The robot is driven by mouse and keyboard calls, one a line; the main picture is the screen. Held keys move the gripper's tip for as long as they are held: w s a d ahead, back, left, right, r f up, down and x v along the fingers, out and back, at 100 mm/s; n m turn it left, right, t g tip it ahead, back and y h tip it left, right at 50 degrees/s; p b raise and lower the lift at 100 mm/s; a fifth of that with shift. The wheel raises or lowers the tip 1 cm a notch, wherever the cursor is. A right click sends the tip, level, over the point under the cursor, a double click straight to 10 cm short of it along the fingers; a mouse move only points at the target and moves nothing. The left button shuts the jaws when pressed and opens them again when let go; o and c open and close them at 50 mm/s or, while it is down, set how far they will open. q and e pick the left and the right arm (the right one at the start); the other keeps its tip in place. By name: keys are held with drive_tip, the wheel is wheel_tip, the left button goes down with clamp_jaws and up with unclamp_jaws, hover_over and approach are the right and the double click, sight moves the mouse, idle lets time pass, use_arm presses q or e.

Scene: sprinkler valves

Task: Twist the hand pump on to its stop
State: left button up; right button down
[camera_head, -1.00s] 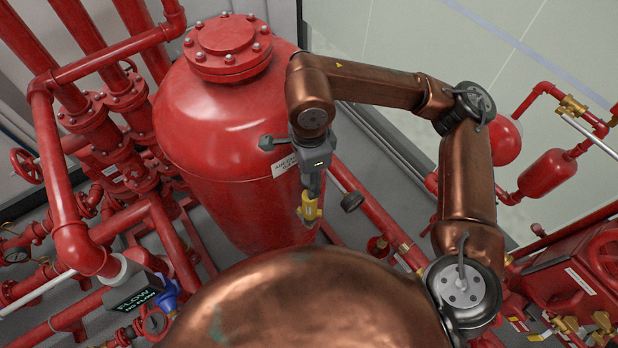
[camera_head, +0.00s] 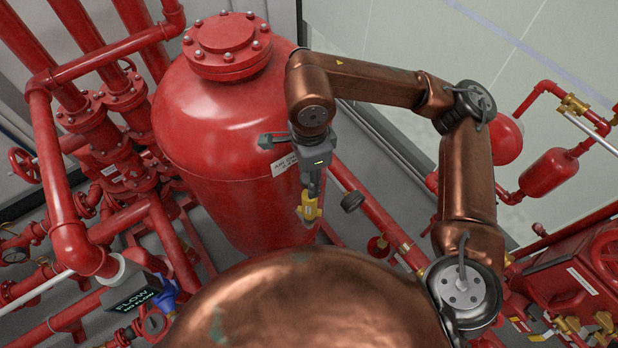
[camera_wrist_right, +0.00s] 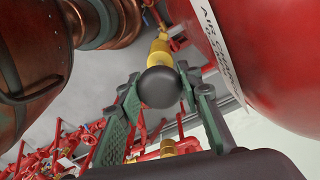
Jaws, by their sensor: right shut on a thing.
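My right gripper (camera_head: 310,192) points down in front of the big red tank. Its fingers are around a yellow, brass-coloured piece, which I take to be the hand pump (camera_head: 309,211). In the right wrist view, a dark round knob (camera_wrist_right: 160,88) sits between the two green-grey fingers of my right gripper (camera_wrist_right: 160,80). The yellow body (camera_wrist_right: 160,52) shows beyond the knob. The gripper is shut on the pump; the exact contact points are hard to see. My left gripper is not in view.
The red tank (camera_head: 225,125) with a bolted top flange stands close behind the right gripper. A red pipe (camera_head: 375,222) runs just right of it. A dark box reading "FLOW / NO FLOW" (camera_head: 132,297) sits at lower left, among red pipes and valves.

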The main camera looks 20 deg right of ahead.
drive_tip(key=shift+b, duration=0.65)
idle(0.9)
drive_tip(key=shift+f+b, duration=1.15)
drive_tip(key=shift+f, duration=0.1)
drive_tip(key=shift+m+b, duration=0.45)
drive_tip(key=shift+m, duration=1.15)
drive_tip(key=shift+m, duration=0.7)
drive_tip(key=shift+m+b, duration=0.4)
drive_tip(key=shift+m, duration=0.5)
